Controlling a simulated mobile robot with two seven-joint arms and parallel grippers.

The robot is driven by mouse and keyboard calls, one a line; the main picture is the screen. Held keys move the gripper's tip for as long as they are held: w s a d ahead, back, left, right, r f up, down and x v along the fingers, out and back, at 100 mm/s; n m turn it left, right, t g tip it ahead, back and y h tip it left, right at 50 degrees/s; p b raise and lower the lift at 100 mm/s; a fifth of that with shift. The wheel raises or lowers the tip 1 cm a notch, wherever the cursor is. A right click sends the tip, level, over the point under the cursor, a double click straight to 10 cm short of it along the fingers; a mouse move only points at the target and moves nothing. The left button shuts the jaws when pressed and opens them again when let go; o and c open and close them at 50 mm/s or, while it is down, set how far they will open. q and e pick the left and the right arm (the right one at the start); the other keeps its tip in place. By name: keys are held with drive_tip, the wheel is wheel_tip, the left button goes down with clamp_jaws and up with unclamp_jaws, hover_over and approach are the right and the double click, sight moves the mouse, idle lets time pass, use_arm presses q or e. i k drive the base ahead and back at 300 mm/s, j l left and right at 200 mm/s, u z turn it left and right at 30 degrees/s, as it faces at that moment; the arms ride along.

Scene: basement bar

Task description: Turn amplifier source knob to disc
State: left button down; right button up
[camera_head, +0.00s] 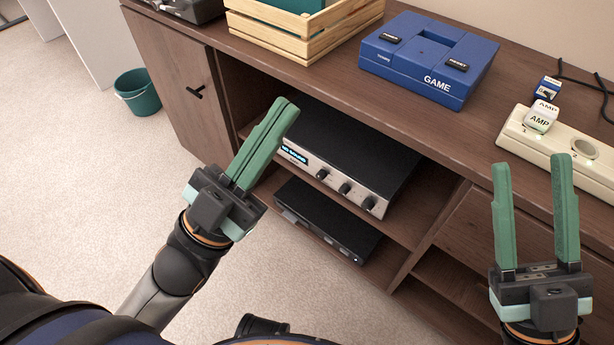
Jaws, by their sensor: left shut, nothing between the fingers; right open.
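The amplifier (352,150) is a black box with a silver front and a lit blue display (294,155) at the left of its face. It stands on the upper shelf of the wooden cabinet. Three dark knobs (345,188) show along the front; I cannot read their labels or which is the source knob. My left gripper (283,107) is shut and empty, in front of the amplifier's left end and hiding part of it. My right gripper (531,168) is open and empty, in front of the cabinet's right part, away from the amplifier.
A black device (326,222) sits on the shelf below. On the cabinet top (340,75) are a wooden crate (300,35), a blue game console (430,60) and a power strip (560,142) with AMP plugs. A green bucket (138,92) stands on the floor at left.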

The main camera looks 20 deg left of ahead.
sight(320, 175)
drive_tip(key=j+z, duration=0.15)
drive_tip(key=j, duration=0.55)
drive_tip(key=i+j+z, duration=0.2)
drive_tip(key=j, duration=0.5)
drive_tip(key=k+j+z, duration=0.15)
drive_tip(key=j, duration=0.55)
drive_tip(key=j+z, duration=0.2)
drive_tip(key=j, duration=0.5)
drive_tip(key=k+j+z, duration=0.15)
drive_tip(key=j, duration=0.55)
